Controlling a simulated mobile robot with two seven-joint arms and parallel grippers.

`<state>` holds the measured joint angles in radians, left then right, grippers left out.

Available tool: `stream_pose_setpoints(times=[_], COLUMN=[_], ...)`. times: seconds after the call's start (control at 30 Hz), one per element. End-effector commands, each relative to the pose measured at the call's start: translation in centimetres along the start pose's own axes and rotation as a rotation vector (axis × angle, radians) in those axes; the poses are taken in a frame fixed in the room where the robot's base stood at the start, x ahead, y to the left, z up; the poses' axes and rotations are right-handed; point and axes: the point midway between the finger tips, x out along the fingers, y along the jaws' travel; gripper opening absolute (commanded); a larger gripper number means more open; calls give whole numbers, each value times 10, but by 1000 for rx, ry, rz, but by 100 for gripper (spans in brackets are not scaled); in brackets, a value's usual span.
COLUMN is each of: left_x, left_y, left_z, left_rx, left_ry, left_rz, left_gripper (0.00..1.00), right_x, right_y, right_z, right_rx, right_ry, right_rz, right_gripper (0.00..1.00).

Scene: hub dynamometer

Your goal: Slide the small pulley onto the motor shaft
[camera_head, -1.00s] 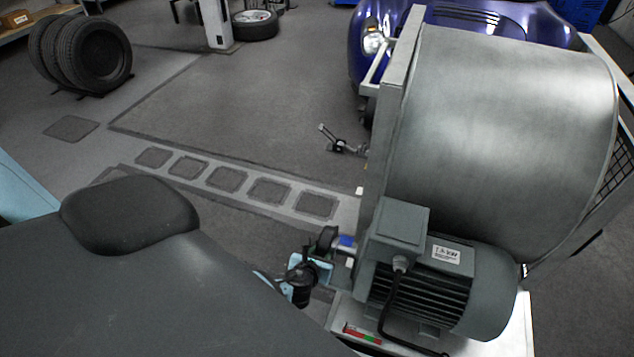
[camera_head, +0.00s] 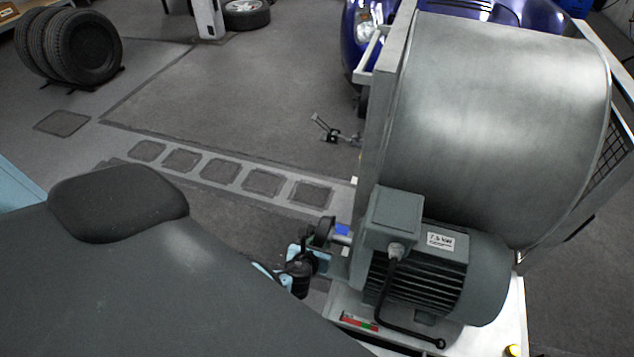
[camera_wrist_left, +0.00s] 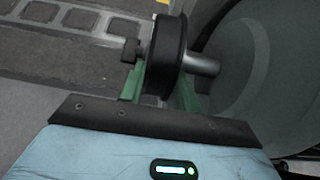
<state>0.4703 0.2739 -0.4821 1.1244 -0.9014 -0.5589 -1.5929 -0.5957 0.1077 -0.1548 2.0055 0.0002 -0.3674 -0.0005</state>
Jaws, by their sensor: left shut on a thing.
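The small pulley (camera_head: 323,230) is a dark wheel at the left of the grey motor (camera_head: 440,275). My left gripper (camera_head: 316,256) is shut on it. In the left wrist view the pulley (camera_wrist_left: 165,55) stands upright between the green fingers of the gripper (camera_wrist_left: 160,78). The silver motor shaft (camera_wrist_left: 204,65) meets the pulley's right face, roughly in line with it. A short dark stub (camera_wrist_left: 131,50) sticks out on its left side. How far the shaft reaches inside the pulley is hidden. My right gripper is not in view.
A large metal drum (camera_head: 500,120) stands behind the motor. A blue piece (camera_head: 341,229) sits beside the shaft. Stacked tyres (camera_head: 75,45) and open floor are at the left.

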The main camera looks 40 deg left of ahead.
Motion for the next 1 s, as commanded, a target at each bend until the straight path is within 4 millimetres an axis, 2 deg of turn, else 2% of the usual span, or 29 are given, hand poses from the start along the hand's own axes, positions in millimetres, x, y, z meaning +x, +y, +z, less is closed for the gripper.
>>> stream_pose_setpoints(times=[0.13, 0.17, 0.33, 0.53, 0.63, 1.0], left_x=[-1, -1, -1, -1, -1, 0], left_y=[-4, -5, -4, -2, -2, -2], left_z=[2, 2, 1, -1, -1, 0], left_rx=[-1, 0, 0, 0, 0, 0], left_ry=[-3, -3, -2, 3, 2, 1], left_rz=[-10, -10, -8, -5, -5, -4], left_gripper=[0, 36, 58, 59, 72, 72], right_x=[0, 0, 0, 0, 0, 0], right_y=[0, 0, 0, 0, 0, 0], right_z=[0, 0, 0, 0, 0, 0], right_rx=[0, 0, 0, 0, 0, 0], right_ry=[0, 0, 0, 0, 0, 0], right_rz=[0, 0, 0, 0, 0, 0], right_gripper=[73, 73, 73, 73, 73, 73])
